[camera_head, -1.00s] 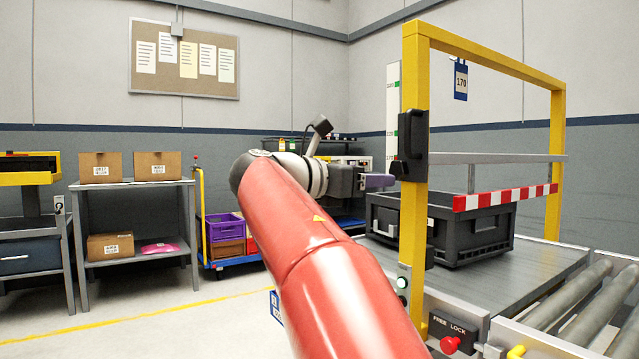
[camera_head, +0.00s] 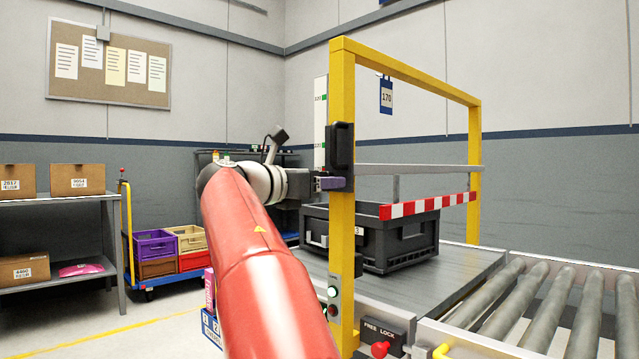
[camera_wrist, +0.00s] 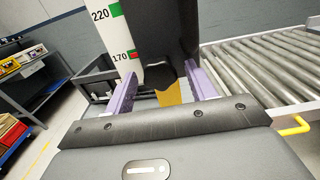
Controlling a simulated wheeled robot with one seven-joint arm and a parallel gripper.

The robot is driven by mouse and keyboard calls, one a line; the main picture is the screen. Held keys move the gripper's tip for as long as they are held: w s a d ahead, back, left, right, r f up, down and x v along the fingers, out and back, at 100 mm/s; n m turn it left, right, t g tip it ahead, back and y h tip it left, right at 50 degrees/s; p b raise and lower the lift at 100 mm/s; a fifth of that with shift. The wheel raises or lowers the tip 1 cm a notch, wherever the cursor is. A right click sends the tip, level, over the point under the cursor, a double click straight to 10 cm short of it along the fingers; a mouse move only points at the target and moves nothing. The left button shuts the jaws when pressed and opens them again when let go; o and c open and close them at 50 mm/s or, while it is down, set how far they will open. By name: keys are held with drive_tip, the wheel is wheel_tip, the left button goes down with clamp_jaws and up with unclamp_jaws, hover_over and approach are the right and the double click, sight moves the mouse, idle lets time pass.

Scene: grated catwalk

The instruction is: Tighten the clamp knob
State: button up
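A tall black clamp housing (camera_head: 340,150) is fixed to the near yellow post (camera_head: 343,240) of the gate frame. My gripper (camera_head: 338,183) is at the lower part of this housing, reaching in from the left. In the wrist view, the purple fingers of my gripper (camera_wrist: 161,72) are spread apart, with the black housing (camera_wrist: 172,30) just beyond and between their tips. I cannot tell whether either finger touches it. A red knob (camera_head: 380,349) sits low on the panel marked FREE LOCK.
A white scale (camera_wrist: 118,45) marked 220 and 170 stands beside the post, and a blue 170 tag (camera_head: 386,95) hangs from the frame. A striped bar (camera_head: 428,206) crosses the gate above a dark crate (camera_head: 400,248). Rollers (camera_head: 500,290) lie right.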

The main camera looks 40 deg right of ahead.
drive_tip(key=c, duration=0.9)
drive_tip(key=shift+c, duration=0.2)
drive_tip(key=m+b, duration=0.3)
drive_tip(key=m, duration=2)
drive_tip(key=shift+w+r+m, duration=0.1)
drive_tip(key=shift+m, duration=0.3)
